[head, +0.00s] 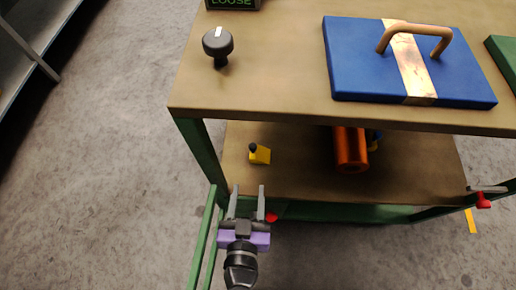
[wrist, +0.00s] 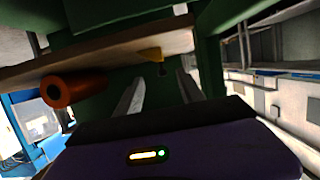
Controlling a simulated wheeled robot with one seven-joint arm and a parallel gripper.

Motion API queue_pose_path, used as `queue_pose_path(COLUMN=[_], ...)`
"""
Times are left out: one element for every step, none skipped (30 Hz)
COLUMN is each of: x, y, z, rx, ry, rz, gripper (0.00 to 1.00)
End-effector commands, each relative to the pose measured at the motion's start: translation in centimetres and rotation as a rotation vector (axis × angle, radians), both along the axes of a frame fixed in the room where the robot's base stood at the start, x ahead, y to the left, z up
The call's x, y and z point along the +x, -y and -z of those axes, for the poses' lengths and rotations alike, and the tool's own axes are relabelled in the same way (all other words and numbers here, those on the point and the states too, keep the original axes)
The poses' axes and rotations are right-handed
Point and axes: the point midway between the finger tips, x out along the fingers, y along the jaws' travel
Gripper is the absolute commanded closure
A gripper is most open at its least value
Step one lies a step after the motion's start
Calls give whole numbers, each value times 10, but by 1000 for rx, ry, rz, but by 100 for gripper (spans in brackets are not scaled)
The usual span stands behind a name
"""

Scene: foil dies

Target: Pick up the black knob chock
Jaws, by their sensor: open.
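The chock is a small yellow wedge (head: 262,155) with a black ball knob (head: 253,147), on the lower shelf near its left end. In the wrist view, the yellow wedge (wrist: 154,55) shows between and beyond the fingertips, with the dark knob (wrist: 162,70) beside it. My gripper (head: 247,190) is open and empty at the shelf's front edge, short of the chock and apart from it. Its two grey fingers also show in the wrist view (wrist: 160,78), pointing toward the chock.
An orange cylinder (head: 350,150) lies on the lower shelf (head: 300,185), right of the chock. The brown top (head: 275,70) overhangs the shelf and carries a dark knobbed piece (head: 217,44) and a blue plate (head: 365,60) with a handle. Green rails (head: 201,240) run beside my gripper.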

Motion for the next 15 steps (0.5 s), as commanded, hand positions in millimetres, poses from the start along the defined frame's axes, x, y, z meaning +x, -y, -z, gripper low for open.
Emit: queue_pose_path(x=[5,9,15,20,26,34,40,46,54,60,66,74,79,84,90], y=[0,0,1,1,1,1,2,2,3,3,3,3,4,4,4], z=[-1,-1,-2,-2,-2,-2,-2,-1,-1,-1,-1,-1,-1,-1,-1], rx=[1,2,1,1,1,1,1,1,1,1,1,3,1,-1,1], ry=[4,5,6,6,5,6,6,4,5,5,5,4,4,4,3], rz=[3,4,6,6,6,5,6,6,6,6,4,5,6,5,3], gripper=[54,54,54,54,54,54,54,54,54,54,54,54,54,54,54])
